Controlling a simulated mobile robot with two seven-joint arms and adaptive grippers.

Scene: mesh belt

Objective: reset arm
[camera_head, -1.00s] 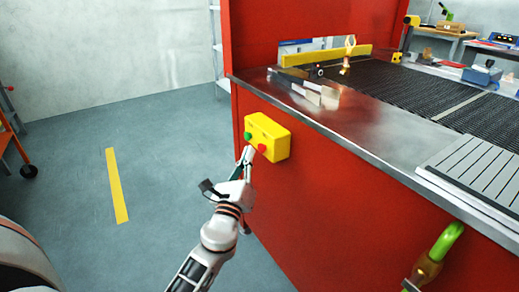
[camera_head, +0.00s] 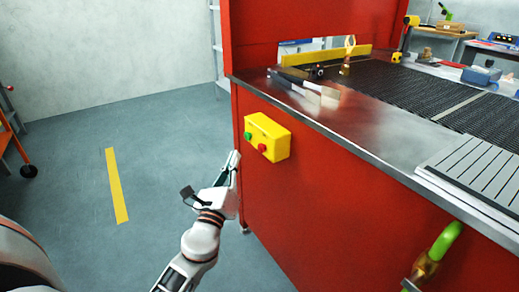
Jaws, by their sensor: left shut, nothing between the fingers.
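My left arm comes in from the bottom, left of centre. Its gripper (camera_head: 234,160) is shut and empty. It points up beside the left edge of the red machine's front and stands apart from the yellow button box. The yellow button box (camera_head: 267,136) is fixed to the red machine side (camera_head: 330,200), with a green button (camera_head: 248,136) on its left and a red button (camera_head: 262,148) on its right. Both buttons are uncovered. My right gripper does not show.
The machine has a metal edge and a dark mesh belt (camera_head: 420,92) on top. Blurred metal tools (camera_head: 305,92) lie on the metal surface. A green and brass pipe fitting (camera_head: 440,248) sticks out at lower right. The grey floor (camera_head: 160,150) at left is open, with a yellow stripe (camera_head: 117,185).

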